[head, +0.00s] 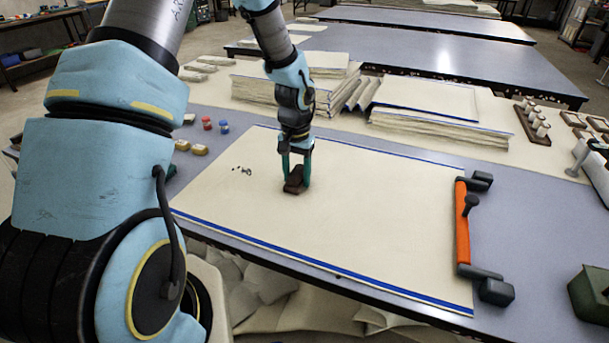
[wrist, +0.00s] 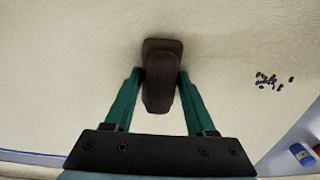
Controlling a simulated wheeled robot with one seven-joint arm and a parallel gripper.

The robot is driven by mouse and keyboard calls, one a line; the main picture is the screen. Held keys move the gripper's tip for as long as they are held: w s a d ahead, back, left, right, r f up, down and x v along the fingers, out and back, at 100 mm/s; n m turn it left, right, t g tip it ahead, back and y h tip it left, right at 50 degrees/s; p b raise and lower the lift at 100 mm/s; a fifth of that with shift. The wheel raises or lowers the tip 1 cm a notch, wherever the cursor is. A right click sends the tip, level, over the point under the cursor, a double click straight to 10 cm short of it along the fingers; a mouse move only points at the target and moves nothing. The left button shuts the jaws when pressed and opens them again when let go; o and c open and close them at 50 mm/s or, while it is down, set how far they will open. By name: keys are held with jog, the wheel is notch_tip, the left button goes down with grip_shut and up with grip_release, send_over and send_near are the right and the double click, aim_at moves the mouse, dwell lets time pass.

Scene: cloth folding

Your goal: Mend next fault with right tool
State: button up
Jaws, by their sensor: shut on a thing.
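A cream cloth (head: 390,215) with blue stripes along its long edges lies flat on the grey-blue table. My gripper (head: 296,176) is low over its left-middle part, shut on a dark brown block-like tool (head: 293,187). In the wrist view the tool (wrist: 161,85) sits between the two green fingers, close to the cloth; I cannot tell if it touches. A cluster of dark specks (head: 242,171) lies on the cloth left of the tool; the specks (wrist: 268,80) show right of it in the wrist view. A small dark spot (head: 338,277) shows by the front blue stripe.
An orange bar with dark ends (head: 463,222) stands at the cloth's right edge. Small red (head: 207,124), blue (head: 224,127) and yellow (head: 199,150) items sit behind left. Folded cloth stacks (head: 440,130) stand behind. A green box (head: 590,292) is at far right. The cloth's middle is clear.

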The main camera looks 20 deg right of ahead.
aim_at(309, 188)
jog(key=shift+w+a, duration=0.15)
jog(key=shift+a, duration=0.05)
jog(key=shift+f, duration=0.15)
jog(key=shift+s+d+f+b, duration=0.15)
jog(key=shift+s+d+b, duration=0.05)
jog(key=shift+s+d, duration=0.55)
jog(key=shift+s+d+f+b, duration=0.1)
jog(key=shift+s+d+b, duration=0.05)
jog(key=shift+s+d, duration=0.55)
grip_shut()
jog(key=shift+w, duration=0.1)
jog(key=shift+w+a+p, duration=0.3)
jog(key=shift+w+a, duration=0.35)
jog(key=shift+a, duration=0.2)
jog(key=shift+w+a+p, duration=0.3)
jog(key=shift+w+a, duration=0.35)
jog(key=shift+a, duration=0.2)
jog(key=shift+r, duration=0.15)
jog(key=shift+s+d+r, duration=0.15)
jog(key=shift+s+d, duration=0.45)
jog(key=shift+d, duration=0.3)
jog(key=shift+s+d+r, duration=0.1)
jog(key=shift+s+d, duration=0.5)
jog(key=shift+d, duration=0.25)
jog(key=shift+r, duration=0.1)
